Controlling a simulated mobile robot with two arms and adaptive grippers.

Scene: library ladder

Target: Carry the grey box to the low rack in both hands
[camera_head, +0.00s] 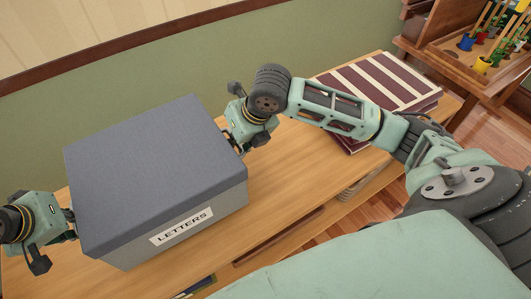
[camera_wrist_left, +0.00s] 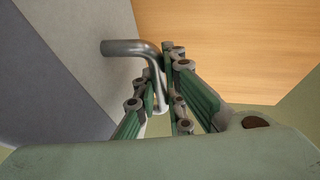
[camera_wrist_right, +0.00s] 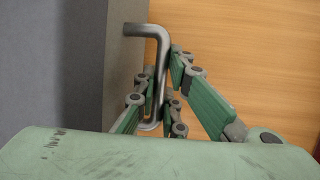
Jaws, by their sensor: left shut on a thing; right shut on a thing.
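The grey box (camera_head: 150,170) has a darker lid and a "LETTERS" label (camera_head: 181,226) on its front. It is over the wooden rack top; whether it rests on it or hangs just above, I cannot tell. My left gripper (camera_head: 70,224) is at the box's left side, shut on a bent metal handle, seen in the left wrist view (camera_wrist_left: 135,48). My right gripper (camera_head: 238,146) is at the box's right side, shut on the matching metal handle, seen in the right wrist view (camera_wrist_right: 160,60). The handle ends between the fingers are partly hidden.
The wooden top (camera_head: 285,170) is bare between the box and a striped maroon-and-cream stack (camera_head: 385,85) at its right end. Items sit on a shelf below. A green wall (camera_head: 210,60) stands behind. A wooden stand with coloured pots (camera_head: 483,64) is at the top right.

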